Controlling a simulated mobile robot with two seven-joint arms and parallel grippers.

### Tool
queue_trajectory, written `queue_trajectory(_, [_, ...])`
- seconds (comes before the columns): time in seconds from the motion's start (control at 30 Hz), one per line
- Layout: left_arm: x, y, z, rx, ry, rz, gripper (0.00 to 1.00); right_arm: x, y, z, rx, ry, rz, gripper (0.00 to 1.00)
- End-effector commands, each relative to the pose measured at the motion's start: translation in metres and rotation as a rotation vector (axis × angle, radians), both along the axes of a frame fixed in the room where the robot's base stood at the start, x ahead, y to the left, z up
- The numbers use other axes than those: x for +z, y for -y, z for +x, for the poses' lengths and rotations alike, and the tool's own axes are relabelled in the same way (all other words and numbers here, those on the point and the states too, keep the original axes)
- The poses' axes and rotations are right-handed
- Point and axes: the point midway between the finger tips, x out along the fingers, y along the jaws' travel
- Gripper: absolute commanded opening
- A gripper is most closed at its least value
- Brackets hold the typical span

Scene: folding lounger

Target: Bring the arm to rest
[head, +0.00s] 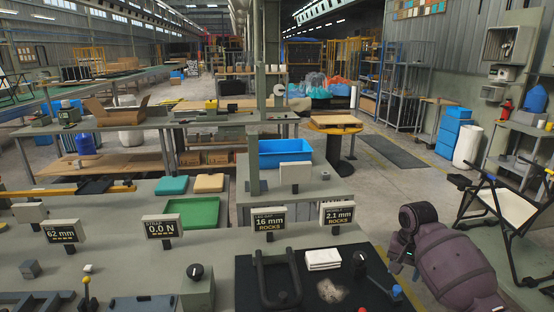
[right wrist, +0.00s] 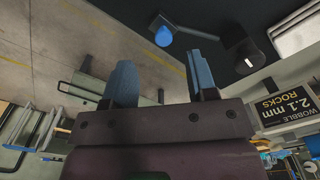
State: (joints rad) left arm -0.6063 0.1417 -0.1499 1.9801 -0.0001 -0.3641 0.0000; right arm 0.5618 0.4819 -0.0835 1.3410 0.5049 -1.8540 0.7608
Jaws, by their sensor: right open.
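My right arm (head: 455,270) is at the lower right of the head view, beside the right end of the front bench. My right gripper (right wrist: 160,72) shows in the right wrist view with two blue fingers spread apart and nothing between them. Its fingers are hard to make out in the head view. A folding lounger (head: 490,206) with a dark frame and cream fabric stands on the floor at the right, behind my arm. My left arm and gripper are out of view.
The front bench (head: 115,255) carries a black mat (head: 250,270) with a dark U-shaped handle, a knob (head: 360,259) and a blue-topped knob (head: 397,292), near my right arm. A display reading 2.1 mm (head: 337,214) stands behind. Concrete floor (head: 370,190) is open beyond.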

Motion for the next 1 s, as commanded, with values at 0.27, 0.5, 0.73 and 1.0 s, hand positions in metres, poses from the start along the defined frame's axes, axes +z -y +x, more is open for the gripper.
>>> queue_trajectory(0.27, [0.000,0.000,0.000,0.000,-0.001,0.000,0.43,-0.071,-0.033,-0.086,0.222,0.042,-0.025,0.52])
queue_trajectory(0.5, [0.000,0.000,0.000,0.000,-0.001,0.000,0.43,-0.101,-0.059,-0.166,0.386,0.099,-0.039,0.52])
queue_trajectory(0.73, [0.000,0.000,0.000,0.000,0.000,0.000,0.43,-0.104,-0.078,-0.243,0.506,0.164,-0.061,0.52])
queue_trajectory(1.0, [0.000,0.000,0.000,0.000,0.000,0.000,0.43,-0.083,-0.088,-0.315,0.591,0.229,-0.106,0.52])
